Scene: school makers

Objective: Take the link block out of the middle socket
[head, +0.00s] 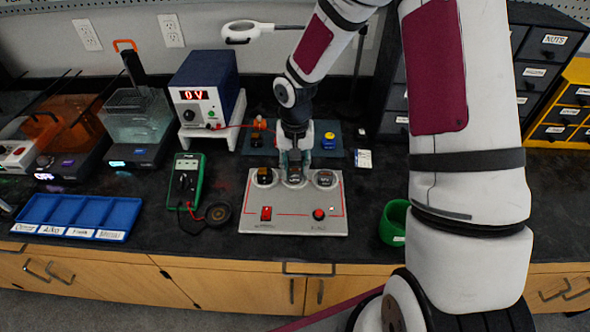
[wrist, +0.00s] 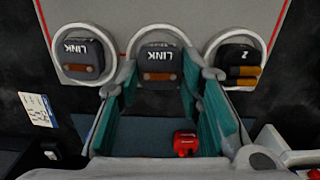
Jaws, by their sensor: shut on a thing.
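The light grey board (head: 290,225) lies on the bench with three round sockets in a row along its far side. The dark link block (wrist: 159,60), lettered LINK with a brown patch, is at the middle socket (wrist: 137,38). My gripper (head: 293,165) reaches straight down there, and in the wrist view my gripper (wrist: 158,78) has its teal-padded fingers shut on that block's two sides. The block still appears within the socket ring; I cannot tell whether it is raised. The fingers partly hide the middle socket in the head view.
Another LINK block (wrist: 84,55) and a block with orange bands (wrist: 240,62) sit in the outer sockets. A green meter (head: 186,182) stands left, a green bowl (head: 393,222) right.

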